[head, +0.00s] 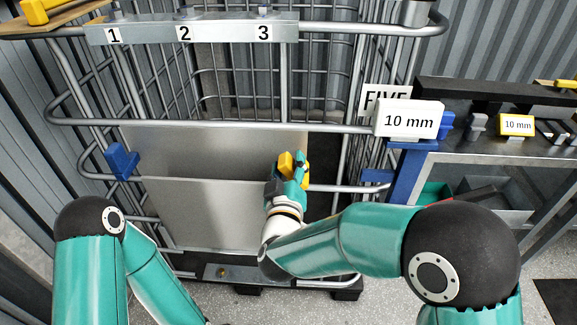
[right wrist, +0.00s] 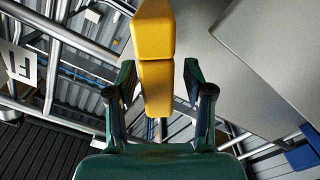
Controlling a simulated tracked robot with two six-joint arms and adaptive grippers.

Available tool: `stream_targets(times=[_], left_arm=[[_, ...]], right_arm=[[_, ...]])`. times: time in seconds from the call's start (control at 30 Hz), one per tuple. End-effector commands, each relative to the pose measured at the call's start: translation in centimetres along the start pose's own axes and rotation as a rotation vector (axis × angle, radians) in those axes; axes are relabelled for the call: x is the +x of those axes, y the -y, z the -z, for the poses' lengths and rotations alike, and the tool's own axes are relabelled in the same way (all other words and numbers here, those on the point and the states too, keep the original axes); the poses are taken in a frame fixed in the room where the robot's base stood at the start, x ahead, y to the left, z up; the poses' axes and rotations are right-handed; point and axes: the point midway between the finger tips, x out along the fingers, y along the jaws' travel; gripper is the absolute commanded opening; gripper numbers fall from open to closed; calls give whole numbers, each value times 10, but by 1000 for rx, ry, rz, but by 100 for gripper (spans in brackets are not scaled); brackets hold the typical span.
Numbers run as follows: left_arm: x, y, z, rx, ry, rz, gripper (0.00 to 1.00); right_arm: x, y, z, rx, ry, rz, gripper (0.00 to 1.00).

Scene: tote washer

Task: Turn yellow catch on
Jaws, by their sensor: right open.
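The yellow catch (head: 286,163) is near the right edge of the grey panel, in the middle of the head view. In the right wrist view the yellow catch (right wrist: 155,45) is a two-part bar, upright in the picture. My right gripper (head: 295,168) is at the catch and partly hides it. In the right wrist view the right gripper (right wrist: 160,75) is open, with one finger on each side of the catch's lower part. I cannot tell whether either finger touches it. My left gripper is out of view.
The grey panel (head: 210,210) hangs on a wire cage with a numbered bar (head: 190,30) on top. A blue catch (head: 122,160) is at its left. A bench (head: 490,150) with a "10 mm" sign (head: 409,120) stands at right.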

Motion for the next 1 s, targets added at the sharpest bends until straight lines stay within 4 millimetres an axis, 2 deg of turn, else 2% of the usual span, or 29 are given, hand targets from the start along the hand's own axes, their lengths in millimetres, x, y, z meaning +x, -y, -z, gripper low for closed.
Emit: stream_targets(times=[0.17, 0.6, 0.93, 0.97, 1.0], left_arm=[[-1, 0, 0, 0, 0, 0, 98], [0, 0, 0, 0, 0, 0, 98], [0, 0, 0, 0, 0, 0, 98], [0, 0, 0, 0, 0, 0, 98], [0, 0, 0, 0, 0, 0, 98]], right_arm=[[-8, 0, 0, 0, 0, 1, 52], [-69, 1, 0, 0, -1, 3, 52], [-75, 1, -1, 0, 0, 1, 52], [-75, 1, -1, 0, 0, 1, 50], [-75, 1, -2, 0, 1, 2, 44]])
